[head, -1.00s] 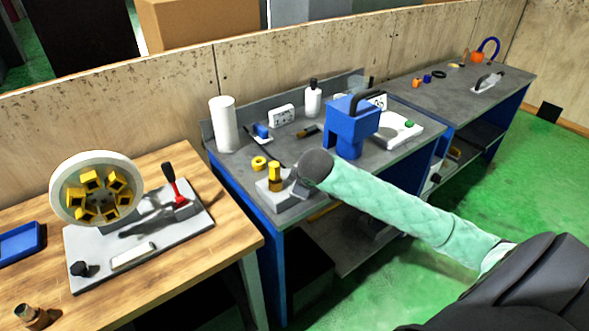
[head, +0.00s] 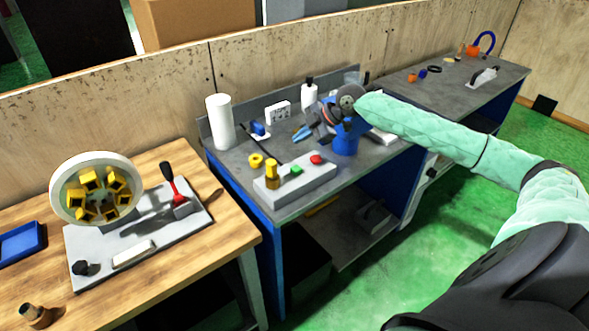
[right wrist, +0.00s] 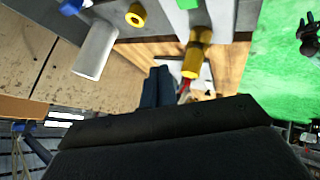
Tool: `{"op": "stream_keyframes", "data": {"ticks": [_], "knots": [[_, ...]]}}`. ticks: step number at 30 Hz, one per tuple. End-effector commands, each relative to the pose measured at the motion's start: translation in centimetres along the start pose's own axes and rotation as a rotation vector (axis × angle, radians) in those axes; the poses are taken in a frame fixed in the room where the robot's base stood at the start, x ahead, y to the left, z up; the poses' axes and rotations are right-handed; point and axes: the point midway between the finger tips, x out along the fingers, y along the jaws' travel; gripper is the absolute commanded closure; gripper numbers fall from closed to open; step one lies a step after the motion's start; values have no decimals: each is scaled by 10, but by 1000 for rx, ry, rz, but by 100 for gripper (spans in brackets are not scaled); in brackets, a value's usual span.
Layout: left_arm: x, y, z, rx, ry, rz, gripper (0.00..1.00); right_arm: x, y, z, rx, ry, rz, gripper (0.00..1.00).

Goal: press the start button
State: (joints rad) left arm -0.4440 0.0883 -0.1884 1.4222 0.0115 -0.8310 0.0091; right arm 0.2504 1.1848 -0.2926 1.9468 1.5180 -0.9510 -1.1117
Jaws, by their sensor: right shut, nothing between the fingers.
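A light grey control box (head: 312,180) sits on the front of the middle grey bench, with a green button (head: 296,169), a red button (head: 316,159) and a yellow post (head: 272,172). In the right wrist view, the green button (right wrist: 187,4) is at the top edge and the yellow post (right wrist: 197,54) is below it; the red button is out of frame. My right gripper (head: 301,134) is shut and empty. In the head view it appears behind the box, in front of the blue machine (head: 346,143), which it partly hides. My left gripper is not in view.
A yellow ring (head: 256,160) and a white cylinder (head: 221,121) stand left of the box. A white bottle (head: 309,95) is at the back. The wooden bench (head: 225,235) at left carries a round fixture (head: 70,200) with yellow blocks. The bench around the box's front is clear.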

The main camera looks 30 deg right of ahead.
Motion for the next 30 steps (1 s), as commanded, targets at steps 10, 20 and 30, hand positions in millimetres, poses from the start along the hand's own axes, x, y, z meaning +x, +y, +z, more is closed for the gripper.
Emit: {"op": "stream_keyframes", "data": {"ticks": [10,20,30], "knots": [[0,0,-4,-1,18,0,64,0,2,-2,-104,7,13,100],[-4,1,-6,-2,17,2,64,4,0,1,-102,6,12,100],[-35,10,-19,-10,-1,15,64,22,-12,15,-102,6,11,100]]}}
